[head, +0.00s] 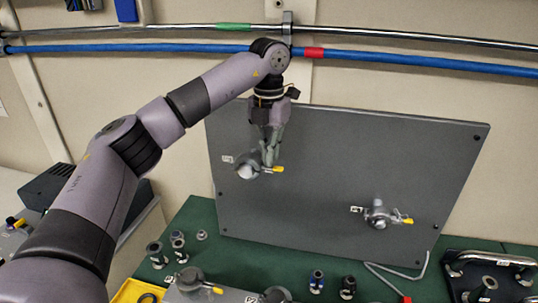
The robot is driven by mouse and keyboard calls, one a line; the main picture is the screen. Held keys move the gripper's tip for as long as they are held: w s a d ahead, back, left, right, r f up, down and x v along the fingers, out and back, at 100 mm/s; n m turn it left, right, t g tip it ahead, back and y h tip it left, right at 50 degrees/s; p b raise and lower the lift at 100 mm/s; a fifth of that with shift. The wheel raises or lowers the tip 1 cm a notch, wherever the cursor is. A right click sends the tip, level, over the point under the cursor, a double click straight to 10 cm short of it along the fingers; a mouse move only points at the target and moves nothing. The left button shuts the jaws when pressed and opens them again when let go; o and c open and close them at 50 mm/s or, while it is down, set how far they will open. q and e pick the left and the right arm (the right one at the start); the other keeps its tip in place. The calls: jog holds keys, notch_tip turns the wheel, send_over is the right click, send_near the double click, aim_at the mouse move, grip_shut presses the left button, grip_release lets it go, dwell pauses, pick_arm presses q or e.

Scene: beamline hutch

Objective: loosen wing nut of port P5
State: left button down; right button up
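A grey upright panel (330,170) stands at the back of the bench and carries two clamped ports. The upper left port (245,170) has a round silver cap and a clamp with a yellow wing nut (278,170). The lower right port (379,216) has a similar clamp with a yellow wing nut (408,221). Small white labels sit beside both, too small to read, so I cannot tell which is P5. My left gripper (269,162) points down at the upper left port's clamp, partly covering it, close to the wing nut. Whether its fingers grip anything is unclear. My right gripper is out of view.
Several loose fittings (317,281) stand on the green bench top (240,258). A yellow tray (127,292) is at the front left, a dark rack (490,275) at the right. A bent rod (405,275) lies below the panel. Blue and metal pipes (420,61) run along the wall.

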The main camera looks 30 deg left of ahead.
pick_arm(q)
jog(key=shift+f+n, duration=0.1)
jog(key=shift+n, duration=1)
jog(key=c, duration=1.8)
grip_release()
jog(key=shift+c, duration=0.2)
